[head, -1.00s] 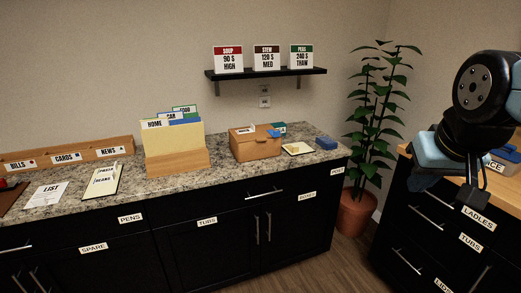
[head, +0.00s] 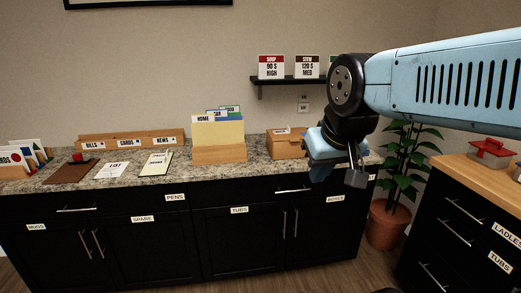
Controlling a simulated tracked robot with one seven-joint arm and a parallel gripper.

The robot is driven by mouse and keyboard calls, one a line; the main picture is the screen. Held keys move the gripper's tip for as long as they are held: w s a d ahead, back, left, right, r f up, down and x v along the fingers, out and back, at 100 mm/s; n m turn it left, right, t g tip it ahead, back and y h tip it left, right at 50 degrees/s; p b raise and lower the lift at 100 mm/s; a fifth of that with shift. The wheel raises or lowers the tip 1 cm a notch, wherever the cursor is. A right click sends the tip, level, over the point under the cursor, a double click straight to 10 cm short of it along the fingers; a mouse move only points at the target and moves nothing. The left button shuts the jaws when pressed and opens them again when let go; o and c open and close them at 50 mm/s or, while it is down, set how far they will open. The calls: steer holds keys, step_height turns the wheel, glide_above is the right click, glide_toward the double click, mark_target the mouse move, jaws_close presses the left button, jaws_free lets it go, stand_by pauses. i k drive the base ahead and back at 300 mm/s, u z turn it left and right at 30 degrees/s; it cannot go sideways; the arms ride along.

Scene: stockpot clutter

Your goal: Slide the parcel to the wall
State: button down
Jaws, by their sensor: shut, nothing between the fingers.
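A brown box (head: 288,145) with a small white label stands on the granite counter, near its right end and a little out from the wall (head: 160,70). It is the most parcel-like thing in view, but I cannot tell for sure that it is the parcel. My gripper (head: 355,179) points down in front of the counter's right end, to the right of the box in the picture. Its fingers are shut and empty. My blue hand overlaps the box's right side and hides the counter beyond it. I cannot tell whether they touch.
A file holder (head: 219,154) stands left of the box. Papers (head: 157,163), a letter rack (head: 130,140) and a brown mat (head: 72,172) lie further left. A shelf (head: 290,80) with cards hangs above. A potted plant (head: 384,222) and a wooden-topped cabinet (head: 465,178) are at right.

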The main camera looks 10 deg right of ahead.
mark_target(278, 151)
steer(key=u, duration=0.35)
steer(key=i, duration=1)
steer(key=z, duration=0.05)
